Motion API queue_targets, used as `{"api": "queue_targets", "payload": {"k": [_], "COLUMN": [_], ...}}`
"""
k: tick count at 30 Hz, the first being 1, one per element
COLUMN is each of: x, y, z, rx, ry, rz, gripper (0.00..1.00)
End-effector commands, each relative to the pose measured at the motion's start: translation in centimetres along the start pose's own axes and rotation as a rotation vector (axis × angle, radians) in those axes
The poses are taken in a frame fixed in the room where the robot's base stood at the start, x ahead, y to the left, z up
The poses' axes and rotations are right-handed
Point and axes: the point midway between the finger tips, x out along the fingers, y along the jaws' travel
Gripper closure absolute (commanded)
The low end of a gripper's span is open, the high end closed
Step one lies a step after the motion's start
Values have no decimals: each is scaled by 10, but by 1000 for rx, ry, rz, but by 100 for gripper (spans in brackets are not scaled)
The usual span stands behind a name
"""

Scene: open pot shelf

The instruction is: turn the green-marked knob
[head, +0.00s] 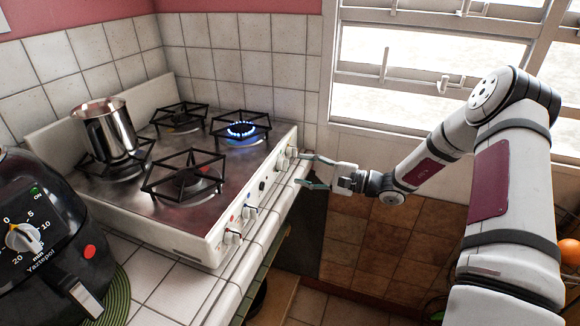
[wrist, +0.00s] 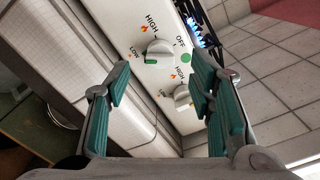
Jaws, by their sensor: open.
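The green-marked knob (wrist: 158,51) is a round white knob with a green mark on its grip, on the white front panel of the stove. In the wrist view it lies beyond the fingertips, roughly between them. A green dot is printed on the panel beside it, near the word OFF. My gripper (wrist: 159,66) is open with nothing between its green-padded fingers. In the head view my gripper (head: 303,170) is at the far end of the stove's front panel, close to the knobs there. I cannot tell whether a finger touches the knob.
A second knob (wrist: 182,97) sits close to the right finger. The stove (head: 150,215) has one burner lit with a blue flame (head: 241,129). A metal pot (head: 113,132) stands on another burner. A black air fryer (head: 45,250) is at the left. A tiled counter edge runs below the panel.

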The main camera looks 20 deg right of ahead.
Motion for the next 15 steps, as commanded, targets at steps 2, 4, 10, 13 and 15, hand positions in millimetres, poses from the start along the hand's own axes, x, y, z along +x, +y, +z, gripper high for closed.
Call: {"api": "queue_targets", "payload": {"k": [2, 4, 10, 13, 15], "x": [15, 26, 45, 48, 49], "y": [0, 0, 0, 0, 0], "z": [0, 1, 0, 0, 0], "rx": [-1, 0, -1, -1, -1], "ry": [-2, -3, -1, 0, 1], "rz": [1, 1, 1, 1, 0], "gripper": [51, 51, 51, 51, 51]}}
